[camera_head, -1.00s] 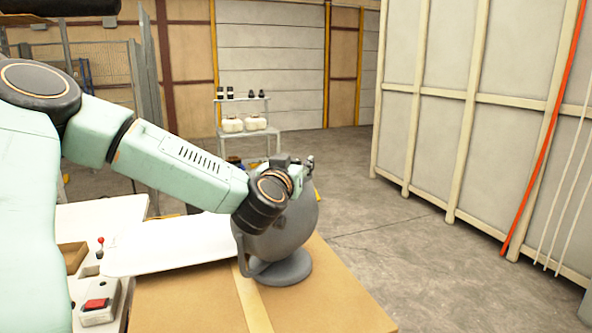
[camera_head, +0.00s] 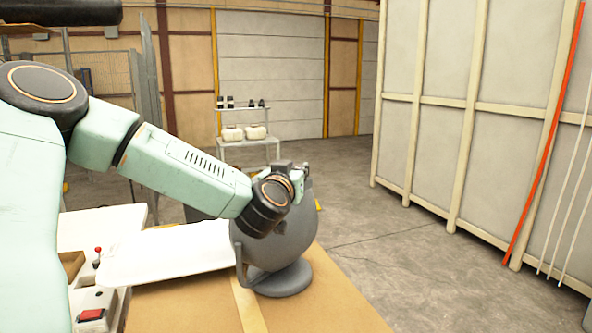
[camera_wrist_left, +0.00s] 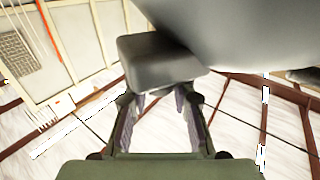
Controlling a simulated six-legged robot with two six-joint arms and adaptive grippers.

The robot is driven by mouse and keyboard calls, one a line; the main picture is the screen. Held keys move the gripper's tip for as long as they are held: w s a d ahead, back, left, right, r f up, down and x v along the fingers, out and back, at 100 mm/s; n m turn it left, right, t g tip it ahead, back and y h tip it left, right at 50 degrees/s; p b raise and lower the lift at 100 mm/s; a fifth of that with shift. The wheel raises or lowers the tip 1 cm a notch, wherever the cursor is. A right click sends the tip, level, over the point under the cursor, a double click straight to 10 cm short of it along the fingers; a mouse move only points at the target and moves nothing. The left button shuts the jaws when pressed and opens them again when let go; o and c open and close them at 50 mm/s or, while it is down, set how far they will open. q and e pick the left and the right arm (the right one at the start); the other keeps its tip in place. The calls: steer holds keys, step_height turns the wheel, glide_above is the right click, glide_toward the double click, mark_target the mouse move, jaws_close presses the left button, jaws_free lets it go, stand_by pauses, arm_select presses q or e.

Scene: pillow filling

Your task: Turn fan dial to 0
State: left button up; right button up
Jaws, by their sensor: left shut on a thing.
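The grey fan (camera_head: 296,238) stands on its round base (camera_head: 284,283) on the brown table, its head tilted. My left gripper (camera_head: 302,175) is at the fan's upper back, mostly hidden behind my own wrist. In the left wrist view, the fan's rounded grey housing (camera_wrist_left: 240,30) fills the upper right. A grey block-like part (camera_wrist_left: 157,62), seemingly the dial, sticks out from it. My left gripper (camera_wrist_left: 157,100) is shut on this part, with a finger on each side. No dial marks are readable. My right gripper is not in view.
The brown table (camera_head: 335,308) is bare right of the fan. A white panel (camera_head: 175,250) lies left of it, and a control box with a red button (camera_head: 91,314) stands at lower left. A shelf (camera_head: 245,142) with white containers is far behind.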

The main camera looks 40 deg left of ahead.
arm_select(q)
steer(key=shift+d, duration=0.15)
jaws_close()
